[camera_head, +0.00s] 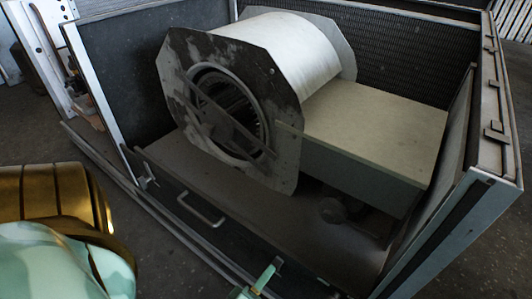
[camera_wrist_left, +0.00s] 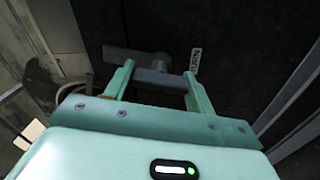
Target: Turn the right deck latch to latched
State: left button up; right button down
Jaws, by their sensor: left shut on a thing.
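My left gripper (camera_head: 262,279) is at the bottom of the head view, at the front edge of the dark deck (camera_head: 290,246). In the left wrist view, my left gripper (camera_wrist_left: 158,84) has its two mint fingers on either side of the right deck latch (camera_wrist_left: 158,76), a dark grey lever with a round hub, and is shut on it. A small white label (camera_wrist_left: 194,61) with dark lettering is just right of the latch. The latch is hidden in the head view. My right gripper is in neither view.
The right wall (camera_head: 490,130) rises beside the deck.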

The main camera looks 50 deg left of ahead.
pick_arm(q)
jog(key=shift+s+f+n, duration=0.1)
jog(key=shift+f+n, duration=0.05)
jog(key=shift+n, duration=1.05)
jog(key=o, duration=1.4)
